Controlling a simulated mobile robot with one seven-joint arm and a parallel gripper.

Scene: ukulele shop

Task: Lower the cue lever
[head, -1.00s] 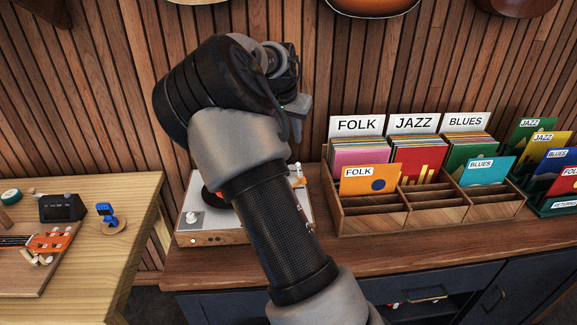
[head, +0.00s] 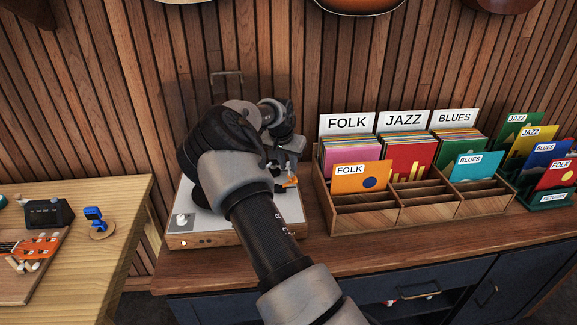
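The record player (head: 184,222) stands on the dark cabinet, a grey-topped box with wooden sides. My arm crosses in front of it and hides most of its top and the platter. A small orange part (head: 290,182), perhaps the cue lever or part of the tonearm, shows at the player's right side. My gripper (head: 287,178) is low over that right side, close to the orange part. I cannot tell whether it touches it, or whether its fingers are open or shut.
A wooden record crate (head: 365,226) with FOLK, JAZZ and BLUES dividers stands close to the right of the player. A green returns rack (head: 550,199) is farther right. A light wooden table (head: 110,190) with a blue clip-on tuner (head: 94,214) is at left. The slatted wall is behind.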

